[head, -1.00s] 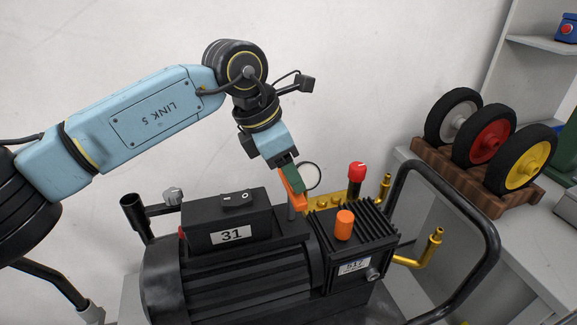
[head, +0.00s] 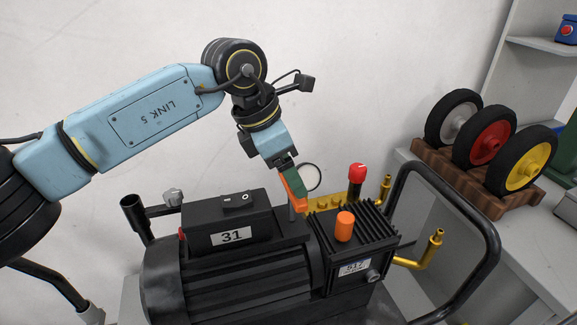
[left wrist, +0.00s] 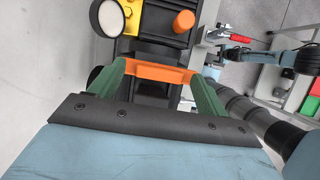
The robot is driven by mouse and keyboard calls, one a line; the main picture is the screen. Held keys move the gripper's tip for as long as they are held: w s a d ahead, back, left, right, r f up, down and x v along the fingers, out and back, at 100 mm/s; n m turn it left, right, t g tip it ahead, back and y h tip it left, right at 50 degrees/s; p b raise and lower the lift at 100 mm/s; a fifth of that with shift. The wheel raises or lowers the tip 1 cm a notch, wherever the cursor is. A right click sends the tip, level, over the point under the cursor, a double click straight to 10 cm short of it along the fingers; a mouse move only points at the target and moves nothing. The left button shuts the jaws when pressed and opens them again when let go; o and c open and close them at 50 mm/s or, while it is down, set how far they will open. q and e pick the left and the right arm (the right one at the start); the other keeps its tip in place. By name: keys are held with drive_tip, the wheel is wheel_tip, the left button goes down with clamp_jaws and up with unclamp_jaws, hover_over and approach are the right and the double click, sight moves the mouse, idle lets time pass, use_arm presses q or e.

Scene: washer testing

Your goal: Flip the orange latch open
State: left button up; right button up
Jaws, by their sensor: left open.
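The orange latch (head: 295,189) is on top of the black pump machine (head: 250,265), beside the finned block. My left gripper (head: 291,178) points down at it from above. In the left wrist view the latch (left wrist: 160,74) is an orange bar spanning the space between my two green fingers, which are apart, one at each end of the bar. I cannot tell whether the fingers touch it. In the head view the fingers partly hide the latch.
An orange cap (head: 344,225) stands on the finned block. A red knob (head: 357,172), brass fittings (head: 431,245) and a round gauge (head: 310,176) are close by. A black tube frame (head: 490,240) and a wheel rack (head: 475,187) stand to the right. A blue arm part (left wrist: 262,55) shows in the left wrist view.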

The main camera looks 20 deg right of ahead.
use_arm(q)
drive_tip(key=v, duration=1.3)
